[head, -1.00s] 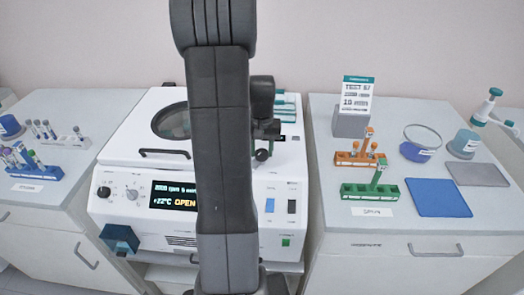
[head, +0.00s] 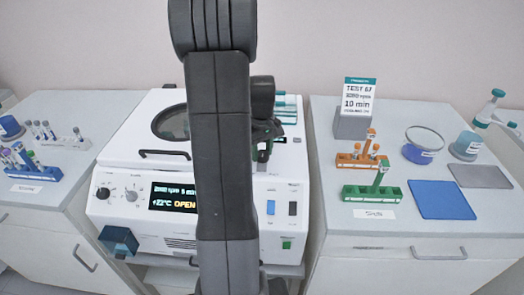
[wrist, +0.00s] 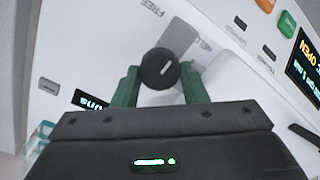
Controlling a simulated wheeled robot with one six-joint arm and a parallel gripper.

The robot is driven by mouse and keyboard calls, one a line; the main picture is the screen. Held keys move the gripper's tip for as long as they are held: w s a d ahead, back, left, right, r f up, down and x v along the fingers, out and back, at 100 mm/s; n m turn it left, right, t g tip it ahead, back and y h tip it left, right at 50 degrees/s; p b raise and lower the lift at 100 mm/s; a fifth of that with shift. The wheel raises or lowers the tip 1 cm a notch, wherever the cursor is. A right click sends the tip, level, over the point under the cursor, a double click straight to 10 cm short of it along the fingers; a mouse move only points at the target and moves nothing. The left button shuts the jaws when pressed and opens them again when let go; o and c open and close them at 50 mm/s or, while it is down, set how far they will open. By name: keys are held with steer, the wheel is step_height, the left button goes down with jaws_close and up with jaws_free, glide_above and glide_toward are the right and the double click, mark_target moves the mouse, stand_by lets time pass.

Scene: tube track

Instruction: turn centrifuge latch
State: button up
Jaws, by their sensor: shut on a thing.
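The white centrifuge (head: 125,145) stands in the middle, and its display (head: 173,197) reads OPEN. The latch is a round black knob (wrist: 159,69) with a short white mark, seen in the wrist view on the white housing. The mark slants to the upper right. The labels FREE (wrist: 152,8) and HELD (wrist: 203,45) are printed near the knob. My gripper (wrist: 158,82) has its green fingers on either side of the knob and is shut on it. In the head view my gripper (head: 262,150) is at the centrifuge's right front, partly behind my arm, which hides much of the centrifuge.
The right bench holds an orange rack (head: 362,160), a green rack (head: 371,193), a blue mat (head: 441,199), a grey mat (head: 478,176) and a sign (head: 359,95). The left bench holds tube racks (head: 38,173). A blue box-like part (head: 118,240) juts from the centrifuge's lower left front.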

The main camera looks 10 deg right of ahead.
mark_target(262, 153)
stand_by(0.4)
steer(key=o, duration=1)
step_height(262, 153, up, 14)
steer(key=shift+f+b, duration=0.1)
steer(key=shift+b, duration=0.3)
step_height(262, 153, down, 14)
steer(key=shift+r+p, duration=0.1)
steer(key=shift+p, duration=0.3)
